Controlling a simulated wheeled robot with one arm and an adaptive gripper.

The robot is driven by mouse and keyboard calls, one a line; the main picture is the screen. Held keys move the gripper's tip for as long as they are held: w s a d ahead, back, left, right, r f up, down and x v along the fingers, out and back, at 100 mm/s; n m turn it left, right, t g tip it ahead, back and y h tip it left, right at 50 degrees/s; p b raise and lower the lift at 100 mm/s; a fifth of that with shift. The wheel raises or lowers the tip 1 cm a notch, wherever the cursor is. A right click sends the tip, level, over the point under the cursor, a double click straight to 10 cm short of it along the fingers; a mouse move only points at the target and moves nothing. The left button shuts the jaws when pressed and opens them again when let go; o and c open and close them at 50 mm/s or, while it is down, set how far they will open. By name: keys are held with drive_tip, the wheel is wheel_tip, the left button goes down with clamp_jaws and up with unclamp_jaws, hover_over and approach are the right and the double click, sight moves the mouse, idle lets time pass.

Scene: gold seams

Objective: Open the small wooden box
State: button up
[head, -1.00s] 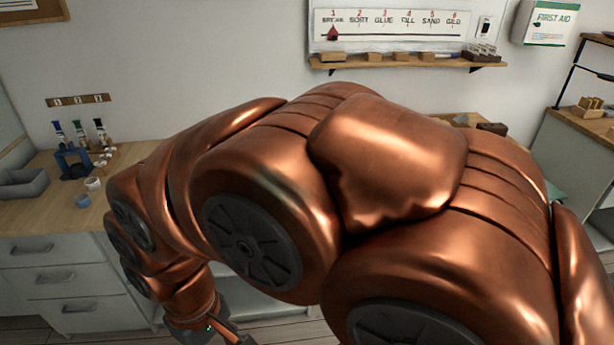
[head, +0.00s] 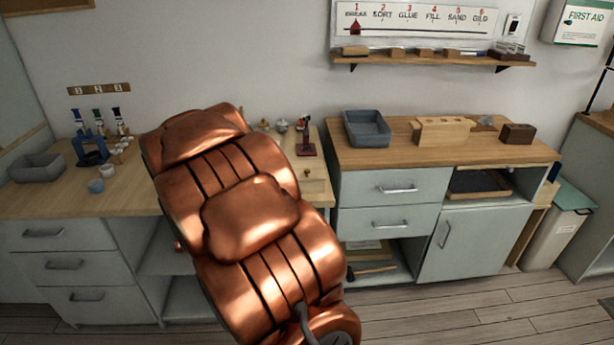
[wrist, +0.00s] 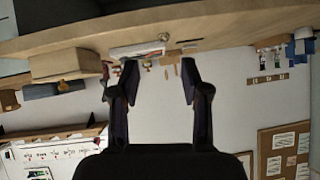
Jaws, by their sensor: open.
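A small dark brown wooden box (head: 517,133) sits at the right end of the right-hand counter in the head view; it looks closed. A plain tan wooden block or box (wrist: 65,65) shows at the left of the upside-down wrist view; I cannot tell whether it is the same one. My gripper (wrist: 159,82) is open, with nothing between its fingers, and the wall and small bench items lie beyond it. In the head view my copper arm hides the gripper.
On the right counter (head: 350,160) stand a grey bin (head: 367,128) and a light wooden block (head: 443,131). The left bench holds a blue rack (head: 91,152), small cups and another grey bin (head: 38,167). A wall shelf (head: 432,60) hangs above. Floor in front of the right cabinets is clear.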

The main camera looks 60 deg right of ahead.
drive_tip(key=s+d+f+m+g+h+b, duration=0.1)
drive_tip(key=s+d+h, duration=0.15)
drive_tip(key=d, duration=0.35)
drive_tip(key=s+d+f+m+h+b, duration=0.1)
drive_tip(key=d+m+h, duration=0.15)
drive_tip(key=d, duration=0.35)
drive_tip(key=g+h, duration=0.2)
drive_tip(key=h, duration=0.2)
approach(307, 170)
drive_tip(key=w+d, duration=0.1)
drive_tip(key=d, duration=0.1)
drive_tip(key=shift+s+d+f+m+h+b, duration=0.2)
drive_tip(key=shift+d+m+h+b, duration=0.1)
drive_tip(key=shift+b, duration=0.1)
drive_tip(key=p+x, duration=0.1)
drive_tip(key=x, duration=0.4)
drive_tip(key=shift+w+d, duration=0.15)
drive_tip(key=shift+d, duration=0.2)
drive_tip(key=shift+x, duration=0.8)
drive_tip(key=shift+w+f, duration=0.1)
clamp_jaws()
